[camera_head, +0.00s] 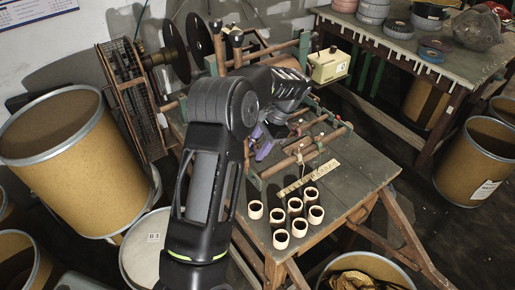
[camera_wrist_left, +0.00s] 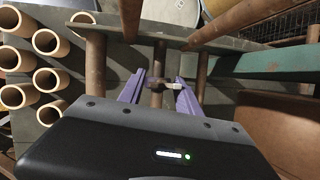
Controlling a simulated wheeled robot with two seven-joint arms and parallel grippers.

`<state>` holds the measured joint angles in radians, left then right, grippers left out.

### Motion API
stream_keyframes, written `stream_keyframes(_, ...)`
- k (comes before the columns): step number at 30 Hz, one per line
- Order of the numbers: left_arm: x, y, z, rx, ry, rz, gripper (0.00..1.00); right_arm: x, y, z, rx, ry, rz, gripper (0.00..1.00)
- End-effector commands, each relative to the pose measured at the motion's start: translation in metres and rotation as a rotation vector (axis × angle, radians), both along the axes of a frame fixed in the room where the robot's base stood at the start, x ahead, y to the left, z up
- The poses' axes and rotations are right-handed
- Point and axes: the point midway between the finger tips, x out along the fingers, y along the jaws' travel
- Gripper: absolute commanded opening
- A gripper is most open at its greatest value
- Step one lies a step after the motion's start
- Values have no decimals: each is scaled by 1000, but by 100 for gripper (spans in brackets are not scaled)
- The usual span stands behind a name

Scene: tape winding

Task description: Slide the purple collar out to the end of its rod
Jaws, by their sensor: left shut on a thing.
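My left gripper (camera_wrist_left: 160,86) has two purple fingers, one on each side of a brown rod (camera_wrist_left: 157,65). Between the fingertips a small dark collar (camera_wrist_left: 155,85) with a pale tab sits around the rod, and the gripper is shut on it. Its purple colour is hard to make out there. In the head view the purple fingers of the left gripper (camera_head: 263,143) reach down among the rods on the wooden bench (camera_head: 355,180). The arm hides most of this area, and I cannot pick out the collar there. My right gripper is not in view.
Several pale, tube-like cups (camera_head: 281,239) stand on the bench's front part, near a labelled strip (camera_head: 308,179). Other rods (camera_head: 310,154) lie close to the gripper. A cream box (camera_head: 328,65) stands at the back right. Large drums (camera_head: 75,160) stand at the left.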

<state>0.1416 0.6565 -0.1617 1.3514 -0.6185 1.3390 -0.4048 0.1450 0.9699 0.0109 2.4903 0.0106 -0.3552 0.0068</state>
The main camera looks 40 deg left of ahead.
Motion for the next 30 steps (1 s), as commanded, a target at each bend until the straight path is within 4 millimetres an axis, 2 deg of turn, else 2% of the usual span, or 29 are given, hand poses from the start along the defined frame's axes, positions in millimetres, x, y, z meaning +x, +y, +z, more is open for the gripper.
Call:
stream_keyframes(1,0,-7,-4,-12,5,-3,0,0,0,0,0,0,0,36)
stream_keyframes(11,-7,-6,-4,-13,7,-5,0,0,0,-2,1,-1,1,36)
stream_keyframes(12,-7,-6,-4,-13,7,-5,42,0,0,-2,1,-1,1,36)
stream_keyframes(17,-6,-4,-3,-10,5,-3,55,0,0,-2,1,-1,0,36)
stream_keyframes(26,-6,-2,-1,-6,2,-2,56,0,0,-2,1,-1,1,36)
stream_keyframes(30,-2,-5,7,-5,-1,-3,56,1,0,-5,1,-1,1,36)
